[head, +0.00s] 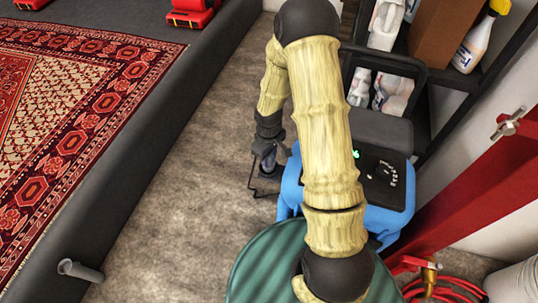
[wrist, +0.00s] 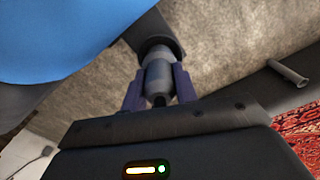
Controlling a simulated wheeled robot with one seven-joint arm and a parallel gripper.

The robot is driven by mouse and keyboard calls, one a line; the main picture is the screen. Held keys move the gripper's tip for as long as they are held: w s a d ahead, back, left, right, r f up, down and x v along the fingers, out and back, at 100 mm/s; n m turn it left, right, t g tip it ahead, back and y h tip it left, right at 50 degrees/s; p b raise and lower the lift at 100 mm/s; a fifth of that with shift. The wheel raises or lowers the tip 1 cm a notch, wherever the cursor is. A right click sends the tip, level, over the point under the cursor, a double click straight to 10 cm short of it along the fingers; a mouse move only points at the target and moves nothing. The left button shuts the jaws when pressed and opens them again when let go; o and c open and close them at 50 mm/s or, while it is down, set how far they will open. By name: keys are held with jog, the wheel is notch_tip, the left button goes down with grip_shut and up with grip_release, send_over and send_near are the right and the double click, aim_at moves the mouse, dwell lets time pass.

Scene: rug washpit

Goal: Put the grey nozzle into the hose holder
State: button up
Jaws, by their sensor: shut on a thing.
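My gripper (head: 268,158) is beside the blue machine in the head view. In the wrist view my gripper (wrist: 158,90) is shut on the grey nozzle (wrist: 157,72), a grey cylinder with a wider dark end pointing away from the jaws. The nozzle is too small to make out clearly in the head view.
The blue machine (head: 289,188) with a black control panel stands under my arm. A thin dark wire frame (head: 262,192) is below my gripper. Grey floor (head: 185,190) is clear.

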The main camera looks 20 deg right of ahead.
jog(key=shift+f+b, duration=0.45)
jog(key=shift+f, duration=0.25)
jog(key=o, duration=1.2)
jog(key=shift+c, duration=0.2)
jog(key=shift+r, duration=0.25)
notch_tip(320, 180, up, 17)
jog(key=p, duration=0.2)
jog(key=shift+w+f, duration=0.1)
